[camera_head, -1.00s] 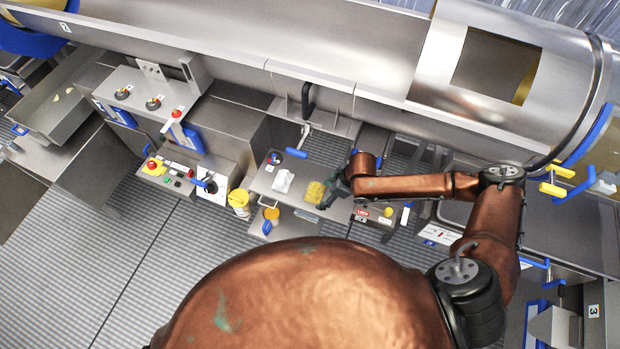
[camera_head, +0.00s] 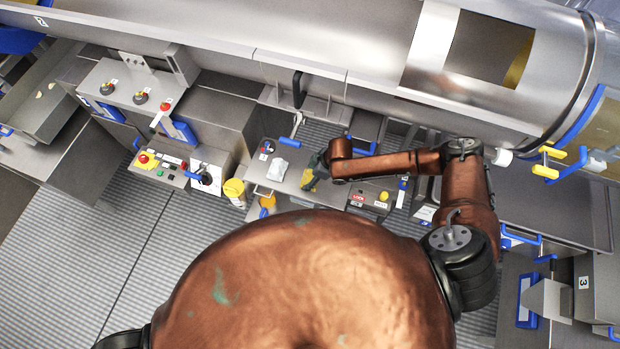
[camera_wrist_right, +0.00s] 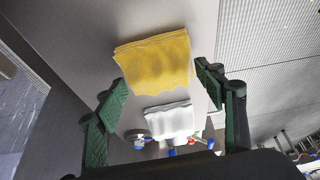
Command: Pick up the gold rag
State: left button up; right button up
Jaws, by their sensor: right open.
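The gold rag (camera_wrist_right: 155,65) lies folded on a grey metal shelf, and in the right wrist view it sits ahead of and between my fingers. In the head view the gold rag (camera_head: 307,177) is mostly hidden behind my right gripper (camera_head: 314,170). In the right wrist view my right gripper (camera_wrist_right: 158,95) is open with green-padded fingers on either side, apart from the rag. A white rag (camera_wrist_right: 170,119) lies beside the gold one; it also shows in the head view (camera_head: 277,168). My left gripper is not in view.
The shelf (camera_head: 262,181) has a blue-handled control (camera_head: 270,146) at its back left corner. The large steel drum (camera_head: 380,55) runs behind.

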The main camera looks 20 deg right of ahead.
jog(key=c, duration=1.2)
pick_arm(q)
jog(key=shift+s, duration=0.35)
pick_arm(e)
jog(key=shift+s, duration=0.1)
jog(key=shift+c, duration=0.2)
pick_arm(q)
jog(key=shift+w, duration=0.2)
pick_arm(e)
jog(key=shift+d, duration=0.1)
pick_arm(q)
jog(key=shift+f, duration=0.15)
pick_arm(e)
jog(key=shift+r, duration=0.1)
